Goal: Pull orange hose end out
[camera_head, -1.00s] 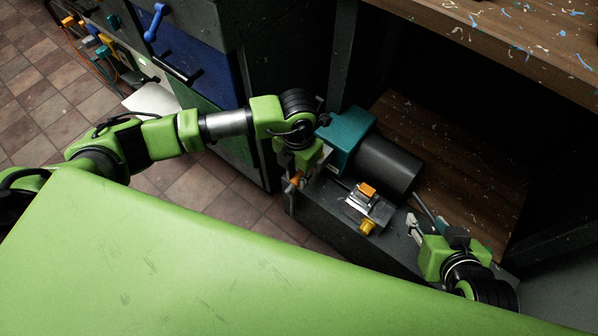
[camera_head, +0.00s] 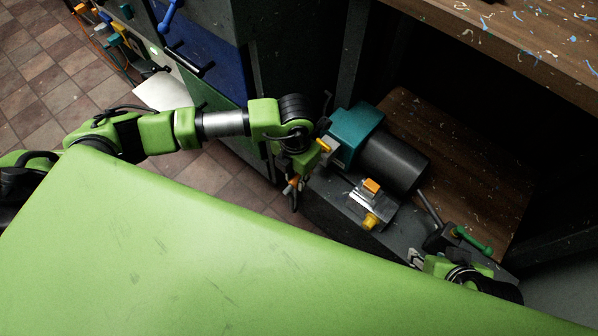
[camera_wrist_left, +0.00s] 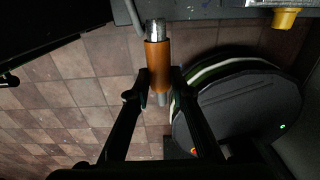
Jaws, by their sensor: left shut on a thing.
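The orange hose end (camera_wrist_left: 157,62) has a silver metal tip that points up in the left wrist view. My left gripper (camera_wrist_left: 153,97) is shut on its lower part, with a dark finger on each side. The tip overlaps the dark bench edge; I cannot tell whether it sits in a socket. In the head view, my left gripper (camera_head: 293,192) is at the bench's front left corner, and a little orange shows beside its fingers. My right gripper (camera_head: 416,259) is at the bench's lower right, partly behind my green body; its jaw opening is unclear.
A teal and black motor (camera_head: 392,163) stands on the bench. In front of it is a metal block with an orange top (camera_head: 371,186) and a yellow knob (camera_head: 371,221). A green-handled lever (camera_head: 474,240) is near my right gripper. A round dark device (camera_wrist_left: 240,115) is low on the floor.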

